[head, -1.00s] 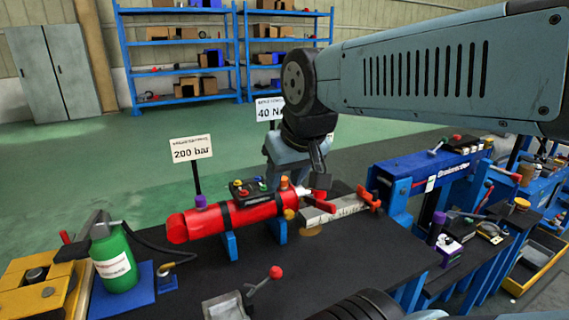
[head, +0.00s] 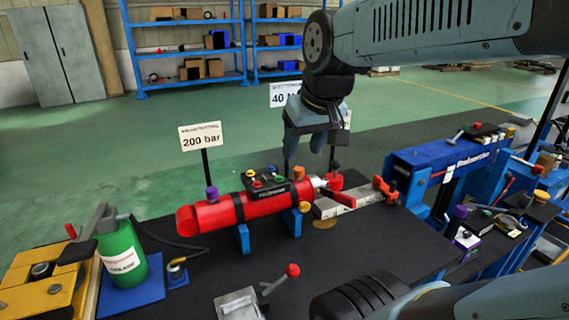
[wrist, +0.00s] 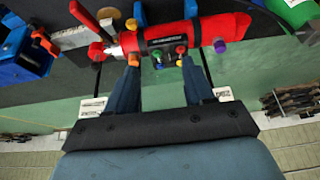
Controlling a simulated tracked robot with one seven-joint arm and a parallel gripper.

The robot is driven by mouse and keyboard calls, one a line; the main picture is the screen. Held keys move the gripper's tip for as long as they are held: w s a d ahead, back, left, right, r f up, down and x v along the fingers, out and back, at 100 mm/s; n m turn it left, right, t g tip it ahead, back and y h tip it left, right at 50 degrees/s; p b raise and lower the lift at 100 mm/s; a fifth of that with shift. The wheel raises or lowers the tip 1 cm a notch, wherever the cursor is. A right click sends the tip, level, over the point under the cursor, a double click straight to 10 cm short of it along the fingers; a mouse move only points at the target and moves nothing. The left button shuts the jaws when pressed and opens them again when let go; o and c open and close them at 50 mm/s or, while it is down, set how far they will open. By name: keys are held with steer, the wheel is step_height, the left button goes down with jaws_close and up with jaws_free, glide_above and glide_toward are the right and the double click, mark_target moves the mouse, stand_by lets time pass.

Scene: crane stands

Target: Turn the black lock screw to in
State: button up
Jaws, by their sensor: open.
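A red cylinder (head: 211,215) lies on blue supports, with a black box (head: 265,184) of coloured knobs on top. Right of it stands a small red part (head: 333,180) with a black knob (head: 335,166). I cannot tell for sure whether this knob is the black lock screw. My gripper (head: 311,158) is open and empty, above and behind the cylinder's right end. In the wrist view, the fingers of my gripper (wrist: 160,66) stand apart on either side of the knob box (wrist: 168,56), with no visible grip on anything.
A sign reading 200 bar (head: 201,136) and a 40 N sign (head: 287,94) stand behind the cylinder. A green bottle (head: 118,247) is at the left. A lever with a red ball (head: 293,270) is in front. A blue beam (head: 440,165) stands at the right.

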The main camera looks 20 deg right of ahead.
steer(key=w+d+f+g, duration=0.3)
steer(key=w+d, duration=0.4)
steer(key=w, duration=0.6)
steer(key=w+d+f+g, duration=0.2)
steer(key=w+d+f, duration=0.3)
steer(key=w, duration=0.7)
steer(key=shift+n, duration=0.3)
steer(key=f, duration=1.2)
steer(key=shift+d, duration=0.25)
steer(key=shift+c, duration=0.3)
